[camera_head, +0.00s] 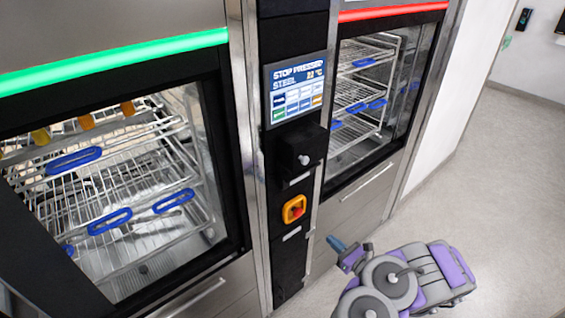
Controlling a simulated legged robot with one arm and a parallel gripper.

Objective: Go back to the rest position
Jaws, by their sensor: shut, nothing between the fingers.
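My arm shows at the bottom right, grey and purple, folded low in front of the right washer. My gripper (338,245) is at the arm's left end, with its bluish tip near the lower front of the machines. It is shut and holds nothing. It is apart from the control panel's buttons, below and right of the orange-yellow switch (294,209).
The left washer (112,62) has a green light strip, the right washer (395,12) a red one. Both glass doors look shut, with wire racks inside. Between them a screen (295,88) reads "STOP PRESSED". Grey floor (510,180) is clear at the right.

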